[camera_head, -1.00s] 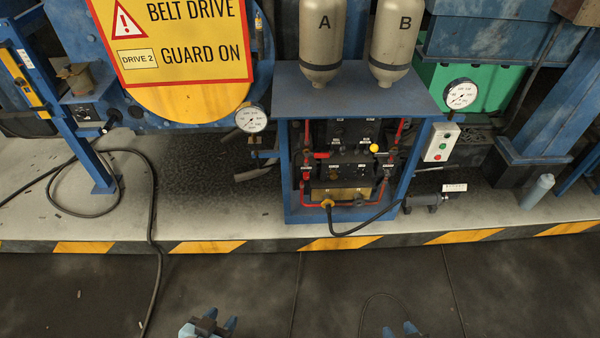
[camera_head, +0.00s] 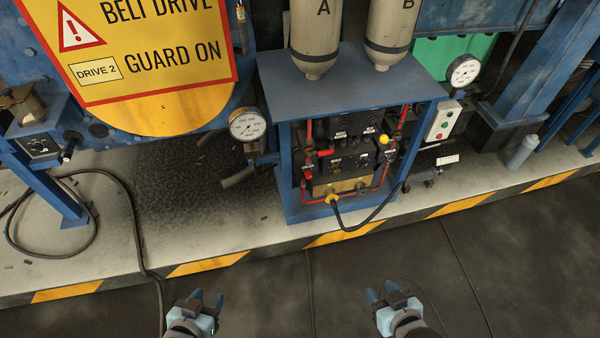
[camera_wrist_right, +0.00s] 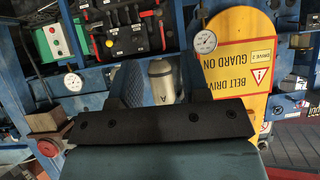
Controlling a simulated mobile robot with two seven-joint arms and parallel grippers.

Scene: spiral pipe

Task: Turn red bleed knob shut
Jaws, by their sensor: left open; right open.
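The blue-framed cabinet (camera_head: 352,95) in the head view holds dark valve blocks, red pipes and small fittings. A small red handle or knob (camera_head: 325,152) shows on the left of the panel, and a smaller red part (camera_head: 308,174) lies below it; I cannot tell which is the bleed knob. The panel, with red parts (camera_wrist_right: 110,43), shows at the top left of the right wrist view. My left gripper (camera_head: 207,297) and my right gripper (camera_head: 381,290) are open and empty, low in the head view, over the floor and well apart from the cabinet.
Bottles A (camera_head: 315,40) and B (camera_head: 390,35) stand on the cabinet. Gauges (camera_head: 247,124) and (camera_head: 464,71) flank it. A yellow knob (camera_head: 383,139) is on the panel. A black hose (camera_head: 362,228) loops out front.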

